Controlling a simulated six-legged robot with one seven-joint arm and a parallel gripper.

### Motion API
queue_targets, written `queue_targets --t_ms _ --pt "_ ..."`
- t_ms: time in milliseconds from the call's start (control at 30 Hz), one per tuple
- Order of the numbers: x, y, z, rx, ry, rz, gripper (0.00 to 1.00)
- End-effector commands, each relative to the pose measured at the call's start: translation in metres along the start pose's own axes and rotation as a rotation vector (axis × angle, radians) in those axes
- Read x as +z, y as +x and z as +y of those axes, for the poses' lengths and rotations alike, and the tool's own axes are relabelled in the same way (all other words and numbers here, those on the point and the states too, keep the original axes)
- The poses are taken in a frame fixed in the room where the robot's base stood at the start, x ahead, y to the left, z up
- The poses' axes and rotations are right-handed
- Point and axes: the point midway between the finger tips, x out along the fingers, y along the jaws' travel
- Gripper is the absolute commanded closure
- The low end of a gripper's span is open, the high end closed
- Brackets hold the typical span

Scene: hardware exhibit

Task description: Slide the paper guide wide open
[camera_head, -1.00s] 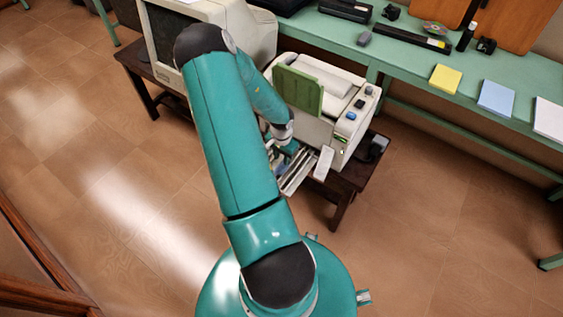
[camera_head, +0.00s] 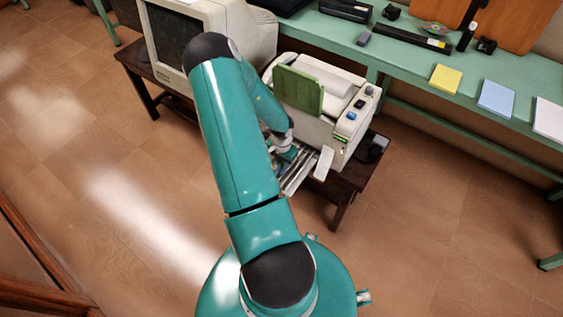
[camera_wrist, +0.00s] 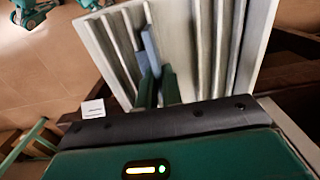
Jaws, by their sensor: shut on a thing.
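The printer (camera_head: 336,126) is a cream box with a green upright panel (camera_head: 298,90) on top. Its ribbed grey paper tray (camera_head: 297,176) sticks out at the front and fills the upper wrist view (camera_wrist: 205,45). The paper guide (camera_wrist: 150,48) is a blue-grey upright piece on the tray, left of the tray's middle in the wrist view. My gripper (camera_wrist: 157,86) has its green fingers shut on the guide's near end. In the head view my gripper (camera_head: 288,155) is low over the tray, and my arm hides part of it and the guide.
The printer stands on a dark wooden table (camera_head: 340,212) beside an old monitor (camera_head: 185,40). A green bench (camera_head: 420,75) runs behind, with yellow (camera_head: 445,79) and blue (camera_head: 496,98) pads. A pale flap (camera_head: 324,162) is at the tray's right. Open floor lies left and right.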

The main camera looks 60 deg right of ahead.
Motion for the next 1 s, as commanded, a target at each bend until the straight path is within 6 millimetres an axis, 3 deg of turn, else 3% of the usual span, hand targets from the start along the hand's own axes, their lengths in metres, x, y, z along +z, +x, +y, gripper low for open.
queue_targets --t_ms 500,867,900,1000 --pt "-0.001 -0.001 0.066 0.000 0.005 0.000 1.00" --pt "-0.001 -0.001 0.070 0.000 0.000 0.001 1.00" --pt "-0.001 -0.001 0.069 0.000 0.000 0.001 0.89" --pt "0.000 -0.001 0.069 0.000 0.000 0.001 0.71"
